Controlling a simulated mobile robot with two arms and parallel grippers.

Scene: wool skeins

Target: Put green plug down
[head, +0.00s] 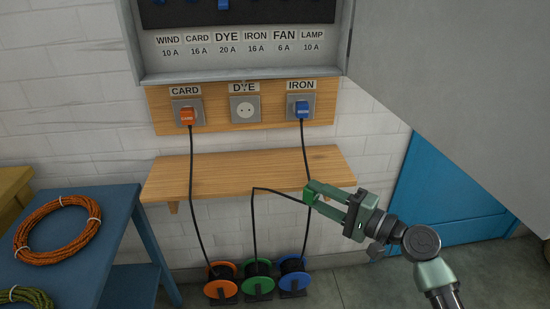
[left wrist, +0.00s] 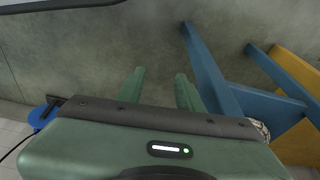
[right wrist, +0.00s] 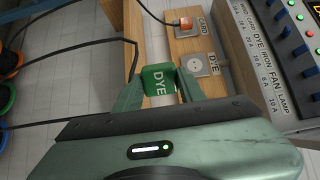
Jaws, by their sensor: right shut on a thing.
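The green plug (right wrist: 158,80), marked DYE, is held between the fingers of my right gripper (right wrist: 156,92). In the head view my right gripper (head: 312,194) shows at the right part of the wooden shelf (head: 240,174), with the plug at its tips. I cannot tell whether the plug touches the shelf. A black cord runs from the plug to the green reel (head: 257,286) on the floor. The DYE socket (head: 243,109) is empty. My left gripper (left wrist: 160,88) shows only in its wrist view, with its fingers apart and nothing between them.
An orange plug (head: 187,117) sits in the CARD socket and a blue plug (head: 301,108) in the IRON socket. Their cords hang past the shelf to the orange (head: 220,289) and blue reels (head: 294,281). A blue table (head: 100,245) with skeins stands left. The shelf's left and middle are largely clear.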

